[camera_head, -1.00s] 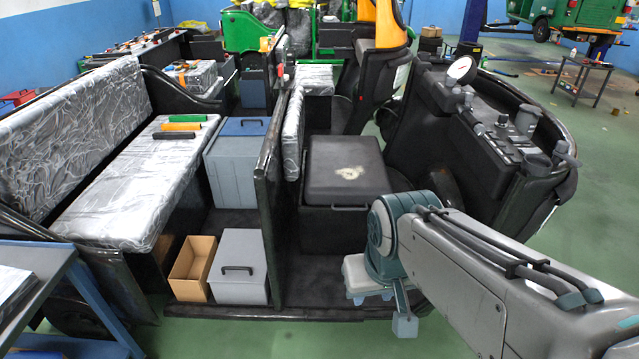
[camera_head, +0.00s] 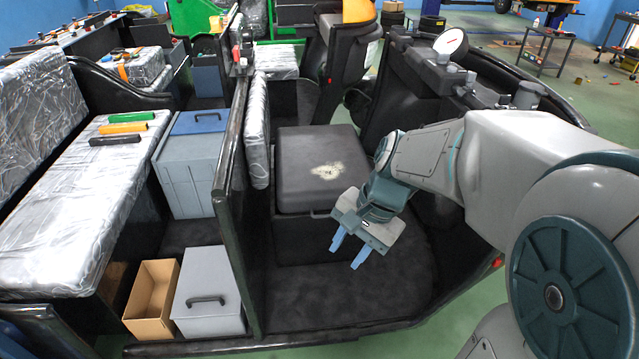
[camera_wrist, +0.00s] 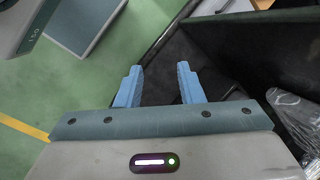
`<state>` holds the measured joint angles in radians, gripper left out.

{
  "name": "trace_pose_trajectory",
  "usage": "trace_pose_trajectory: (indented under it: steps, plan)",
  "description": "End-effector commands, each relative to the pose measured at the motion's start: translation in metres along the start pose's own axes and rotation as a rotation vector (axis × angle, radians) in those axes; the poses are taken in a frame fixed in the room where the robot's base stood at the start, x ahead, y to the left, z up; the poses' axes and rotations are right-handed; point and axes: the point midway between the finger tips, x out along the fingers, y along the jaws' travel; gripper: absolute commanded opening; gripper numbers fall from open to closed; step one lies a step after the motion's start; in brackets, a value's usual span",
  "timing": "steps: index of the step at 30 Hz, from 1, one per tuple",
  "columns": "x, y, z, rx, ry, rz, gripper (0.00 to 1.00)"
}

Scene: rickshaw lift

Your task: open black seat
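The black seat (camera_head: 322,165) is a dark padded box lid with a pale worn patch on top. It lies flat and closed on its black base in the driver's compartment. A handle shows along its front edge, partly behind my gripper. My gripper (camera_head: 346,252) is in front of and a little to the right of the seat, above the dark floor, with its blue fingers pointing down. In the wrist view the two blue fingers (camera_wrist: 158,88) are apart with nothing between them. Whether a finger touches the seat front cannot be told.
A black partition (camera_head: 232,190) stands left of the seat. Beyond it are a grey box (camera_head: 208,290), an open cardboard box (camera_head: 153,292), a blue-lidded box (camera_head: 190,165) and a plastic-wrapped bench (camera_head: 75,215). The black dashboard (camera_head: 425,75) stands to the right. The dark floor (camera_head: 340,298) in front is clear.

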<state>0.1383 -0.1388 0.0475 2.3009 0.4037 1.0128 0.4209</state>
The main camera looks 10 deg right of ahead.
Motion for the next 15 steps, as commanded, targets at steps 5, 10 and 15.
trace_pose_trajectory:
  steps: [5, 10, 15]
  plan:
    - [0.06, -0.028, -0.041, 0.417, -0.209, -0.095, 0.34]
    - [0.106, -0.055, -0.085, 0.809, -0.43, -0.172, 0.34]
    - [0.151, -0.076, -0.141, 1.187, -0.682, -0.236, 0.34]
